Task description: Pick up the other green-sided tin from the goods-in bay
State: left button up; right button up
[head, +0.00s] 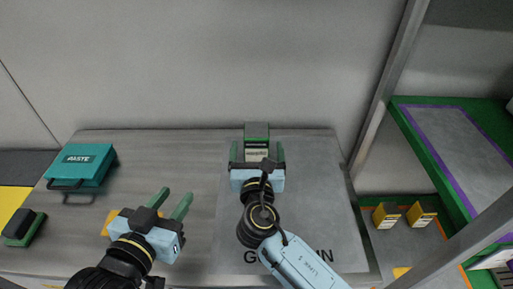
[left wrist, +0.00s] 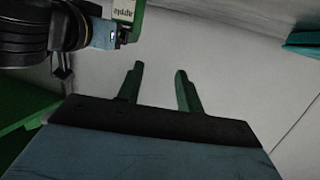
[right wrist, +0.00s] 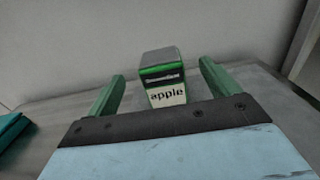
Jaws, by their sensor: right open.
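A green-sided tin (head: 257,131) with a grey top and a pale "apple" label stands upright on the grey goods-in mat (head: 310,180), near its back edge. My right gripper (head: 257,146) is open in front of it, one finger towards each side. In the right wrist view the tin (right wrist: 165,78) shows between the open fingers (right wrist: 161,70), with a gap on both sides. My left gripper (head: 178,199) is open and empty over the bench, left of the mat. The left wrist view shows its empty fingers (left wrist: 160,72) and part of the tin's label (left wrist: 123,10).
A green and dark object (head: 22,228) lies at the lower left. A metal post (head: 388,85) and a green-edged shelf (head: 450,150) stand at the right, with yellow tins (head: 385,215) below. A wall closes the back.

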aim_at(256, 123)
jog(key=shift+w+b, duration=0.3)
jog(key=shift+w, duration=0.95)
jog(key=shift+w+f, duration=0.1)
jog(key=shift+w, duration=0.05)
jog(key=w+b, duration=0.1)
jog(key=w, duration=0.1)
jog(key=w+b, duration=0.1)
jog(key=b, duration=0.1)
jog(key=shift+w+f, duration=0.4)
pick_arm(q)
notch_tip(256, 123, up, 12)
jog(key=s+d+t+h, duration=0.1)
jog(key=s+t+h, duration=0.1)
jog(key=t, duration=0.7)
jog(key=shift+d+r+t+h, duration=0.2)
jog(key=shift+t+h, duration=0.1)
jog(key=shift+h, duration=0.4)
pick_arm(e)
jog(key=shift+w, duration=0.55)
jog(key=shift+r, duration=0.15)
jog(key=c, duration=1.9)
